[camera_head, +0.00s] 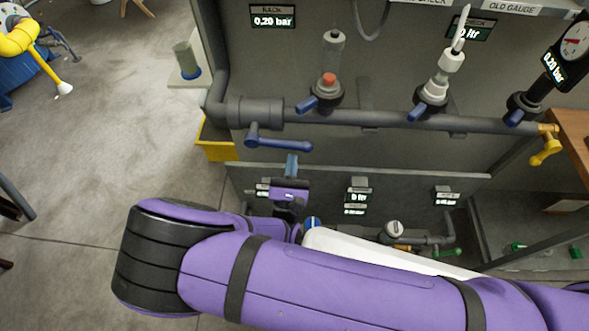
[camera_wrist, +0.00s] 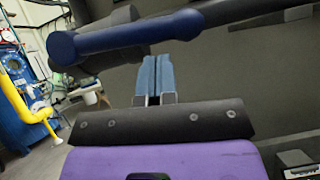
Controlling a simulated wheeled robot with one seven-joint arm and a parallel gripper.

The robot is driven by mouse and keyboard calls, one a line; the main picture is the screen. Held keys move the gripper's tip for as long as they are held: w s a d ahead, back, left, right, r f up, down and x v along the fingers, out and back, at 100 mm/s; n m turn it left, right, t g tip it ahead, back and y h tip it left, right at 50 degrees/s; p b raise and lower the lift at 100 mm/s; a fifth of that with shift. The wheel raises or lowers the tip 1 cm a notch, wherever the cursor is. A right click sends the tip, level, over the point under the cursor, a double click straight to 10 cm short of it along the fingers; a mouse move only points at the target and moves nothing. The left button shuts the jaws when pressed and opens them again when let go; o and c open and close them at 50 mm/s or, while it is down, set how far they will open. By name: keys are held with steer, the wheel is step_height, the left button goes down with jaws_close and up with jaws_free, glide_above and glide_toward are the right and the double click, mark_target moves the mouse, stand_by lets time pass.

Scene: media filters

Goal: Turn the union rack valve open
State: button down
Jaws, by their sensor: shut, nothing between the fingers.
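A valve with a blue lever (camera_head: 285,145) hangs below the left end of the rack's grey pipe, beside a thick grey union (camera_head: 255,111). The lever points right, roughly along the pipe. My gripper (camera_head: 291,160) is just below the lever's right part, with its blue fingers pointing up at it. In the wrist view the fingers (camera_wrist: 154,62) are pressed together and empty. The blue lever (camera_wrist: 115,38) crosses above the fingertips there, rising to the right. I cannot tell whether the tips touch it.
Several smaller blue-handled valves (camera_head: 308,104) sit along the pipe to the right. A yellow-handled valve (camera_head: 545,150) is at its right end. The grey panel stands behind the lever. A yellow bin (camera_head: 215,148) is at lower left, with open floor (camera_head: 110,160) beyond.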

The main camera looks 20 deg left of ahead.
steer(key=shift+w+r, duration=0.15)
steer(key=shift+r, duration=0.35)
steer(key=n+y, duration=0.1)
steer(key=r+n+y, duration=0.1)
steer(key=n, duration=0.1)
steer(key=shift+d+r+g, duration=0.25)
steer(key=shift+d+g, duration=0.05)
steer(key=shift+d, duration=0.05)
